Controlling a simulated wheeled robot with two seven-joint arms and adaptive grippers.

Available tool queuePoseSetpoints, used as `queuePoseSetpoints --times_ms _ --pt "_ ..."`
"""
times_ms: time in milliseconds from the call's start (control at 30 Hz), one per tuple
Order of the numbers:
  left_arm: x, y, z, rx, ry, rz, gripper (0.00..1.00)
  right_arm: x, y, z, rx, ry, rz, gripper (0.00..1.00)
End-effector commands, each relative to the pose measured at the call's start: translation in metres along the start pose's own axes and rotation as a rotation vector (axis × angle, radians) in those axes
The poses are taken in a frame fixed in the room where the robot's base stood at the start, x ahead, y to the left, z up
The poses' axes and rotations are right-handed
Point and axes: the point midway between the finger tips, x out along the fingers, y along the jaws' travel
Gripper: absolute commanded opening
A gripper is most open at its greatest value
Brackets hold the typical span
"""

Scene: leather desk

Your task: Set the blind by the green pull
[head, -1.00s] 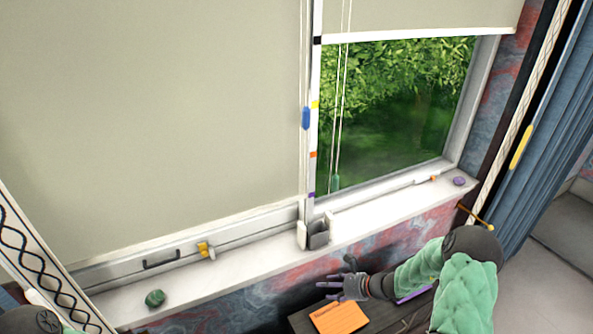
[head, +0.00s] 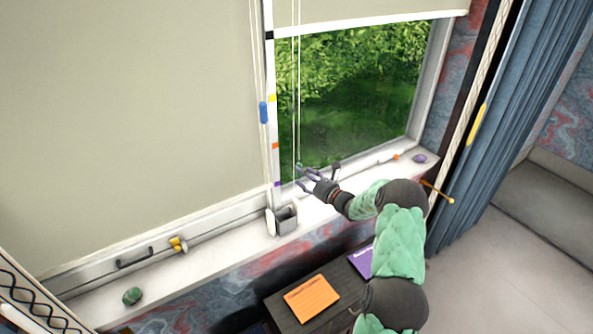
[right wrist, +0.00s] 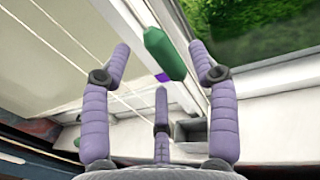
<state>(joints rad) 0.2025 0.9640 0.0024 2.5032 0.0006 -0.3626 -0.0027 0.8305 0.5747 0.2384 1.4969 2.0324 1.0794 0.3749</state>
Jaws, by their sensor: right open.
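The green pull (right wrist: 165,54) hangs on thin cords and shows large in the right wrist view, between the spread purple fingers of my right gripper (right wrist: 160,62). The fingers look apart from it. In the head view my right gripper (head: 308,180) is open at the lower end of the right window's cords (head: 296,110), and the pull is mostly hidden there. The right blind (head: 365,10) is high, its white bottom bar near the top of the view. The window frame carries black, yellow, orange and purple marks (head: 274,98). My left gripper is not in view.
A blue pull (head: 263,112) hangs by the lowered left blind (head: 130,110). The sill holds a grey box (head: 287,219), a green stone (head: 132,296) and a purple stone (head: 419,158). An orange notepad (head: 305,298) lies below. A blue curtain (head: 510,130) hangs right.

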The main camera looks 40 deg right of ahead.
Motion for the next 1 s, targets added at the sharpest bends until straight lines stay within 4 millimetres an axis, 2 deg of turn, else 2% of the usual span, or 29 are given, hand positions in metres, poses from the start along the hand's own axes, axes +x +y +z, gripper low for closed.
queuePoseSetpoints --times_ms 100,300,667,867,900,1000 --pt "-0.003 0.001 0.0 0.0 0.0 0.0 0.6 0.019 0.001 0.0 0.0 0.0 0.002 0.6" --pt "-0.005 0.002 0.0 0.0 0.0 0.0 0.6 0.036 0.0 0.0 -0.001 0.001 0.0 0.6" --pt "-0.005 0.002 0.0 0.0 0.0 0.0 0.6 0.04 0.0 0.0 -0.001 0.001 0.0 0.6" --pt "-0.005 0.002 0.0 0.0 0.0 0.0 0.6 0.04 0.0 0.0 -0.001 0.001 0.0 0.04" --pt "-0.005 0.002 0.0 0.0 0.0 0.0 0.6 0.04 0.0 0.0 -0.001 0.001 0.0 0.0" --pt "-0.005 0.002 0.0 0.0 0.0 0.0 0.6 0.04 0.0 0.0 -0.002 0.001 0.0 0.0"
